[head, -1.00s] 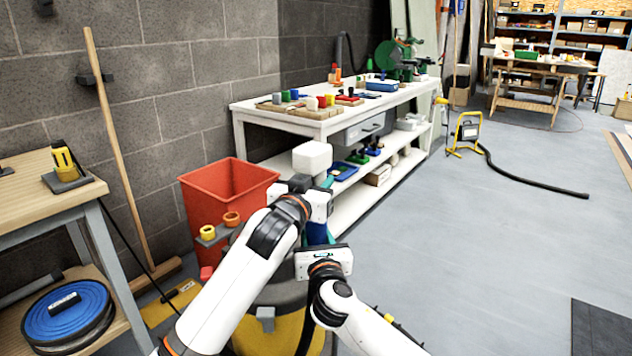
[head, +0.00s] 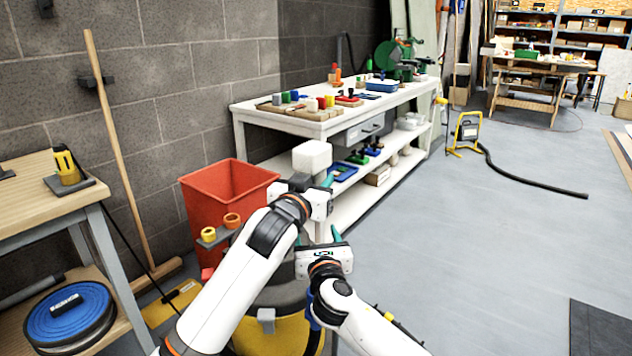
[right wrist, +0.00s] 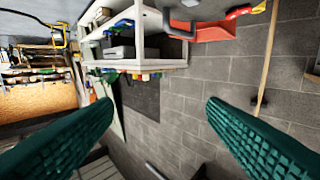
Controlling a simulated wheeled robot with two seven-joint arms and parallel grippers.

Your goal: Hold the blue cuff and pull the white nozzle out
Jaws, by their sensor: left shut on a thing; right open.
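The white nozzle (head: 312,157) is a pale block at the top of my left gripper (head: 326,178), which is shut on it. My right gripper (head: 318,238) is lower and a little nearer. Its teal fingers stand apart with nothing between them. The right wrist view shows the same open, empty fingers (right wrist: 160,108). A blue piece, likely the blue cuff (head: 312,315), shows low behind my right wrist, against the yellow drum. Most of it is hidden by my right arm, so its pose cannot be told. Nozzle and blue piece are well apart.
A yellow drum with a grey top (head: 262,325) stands below my arms. A red bin (head: 205,185) and a holder with yellow and orange rings (head: 212,238) are behind. A white workbench (head: 300,122) stands beyond. The floor to the right is mostly open.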

